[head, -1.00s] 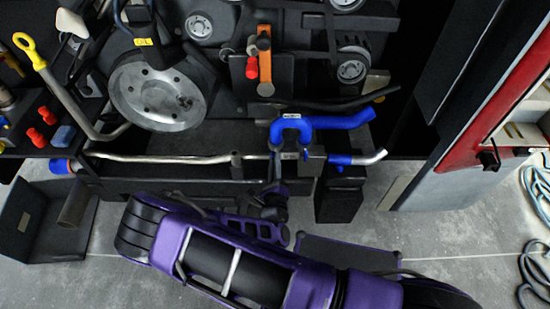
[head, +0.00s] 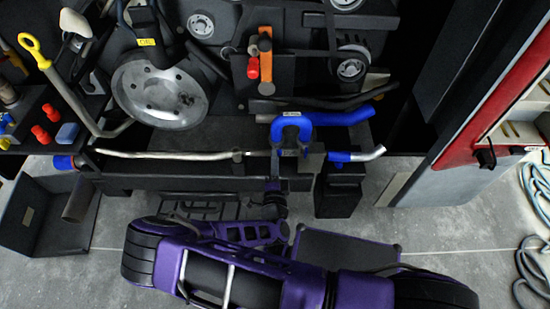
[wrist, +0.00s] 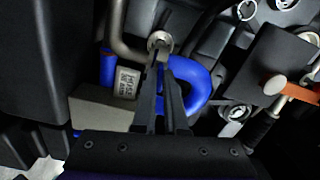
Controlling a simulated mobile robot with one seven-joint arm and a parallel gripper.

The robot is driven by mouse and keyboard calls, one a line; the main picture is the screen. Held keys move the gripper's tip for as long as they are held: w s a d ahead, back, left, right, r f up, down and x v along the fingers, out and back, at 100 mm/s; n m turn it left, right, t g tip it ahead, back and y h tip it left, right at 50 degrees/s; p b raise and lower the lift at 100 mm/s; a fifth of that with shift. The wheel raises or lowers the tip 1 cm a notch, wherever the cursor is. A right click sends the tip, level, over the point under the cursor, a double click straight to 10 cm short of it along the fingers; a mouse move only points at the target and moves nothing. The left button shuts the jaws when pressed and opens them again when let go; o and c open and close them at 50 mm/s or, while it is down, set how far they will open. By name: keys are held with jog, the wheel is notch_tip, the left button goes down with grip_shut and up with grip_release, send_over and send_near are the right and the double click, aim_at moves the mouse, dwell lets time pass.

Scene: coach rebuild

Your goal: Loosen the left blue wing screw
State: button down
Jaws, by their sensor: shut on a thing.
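A blue U-shaped hose (head: 335,118) runs along the front of the engine and meets a silver pipe (head: 180,155). My gripper (head: 276,158) reaches up to the left leg of the U, where the pipe passes. In the wrist view, my gripper (wrist: 160,62) has its dark fingers close together at the tips, beside the blue hose (wrist: 205,85) and just below a round metal end (wrist: 160,40). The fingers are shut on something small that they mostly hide. I cannot make out the left blue wing screw apart from the hose. A labelled grey block (wrist: 126,82) lies left of the fingers.
An orange bar (head: 265,55) with a red knob stands above the hose. A large metal disc (head: 160,92) is at upper left. A dark bin (head: 50,215) stands on the floor at left. A red-trimmed cabinet (head: 480,130) is at right.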

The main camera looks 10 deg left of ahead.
jog(key=shift+d+f+n+b, duration=0.1)
jog(key=shift+n+b, duration=0.2)
jog(key=shift+n, duration=3.35)
jog(key=shift+d+f+n+b, duration=0.1)
jog(key=shift+n+b, duration=0.15)
jog(key=shift+n, duration=3.4)
jog(key=c, duration=1)
grip_release()
jog(key=shift+o, duration=0.2)
